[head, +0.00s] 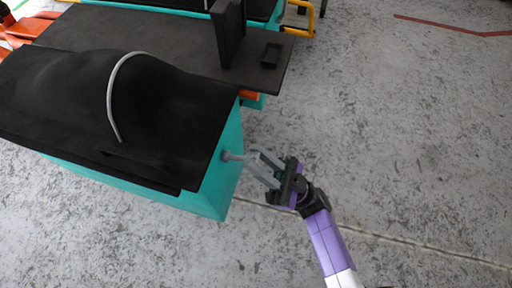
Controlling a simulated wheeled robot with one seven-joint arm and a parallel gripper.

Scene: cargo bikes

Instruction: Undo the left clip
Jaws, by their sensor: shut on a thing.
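A teal cargo box (212,196) with a black cover (60,95) fills the left of the head view. A small grey clip (231,156) sticks out from the box's right end face, just below the cover's edge. It is the only clip I can make out, and I cannot tell whether it is fastened. My gripper (253,161) reaches in from the lower right, level with the clip, with its fingers pointing left at the box. The fingers are shut on the clip's outer end, which they partly hide.
A light grey curved bar or strap (110,88) lies over the bulging cover. Behind are a dark flat panel (180,38) with an upright black plate (229,34), and a yellow frame (312,17).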

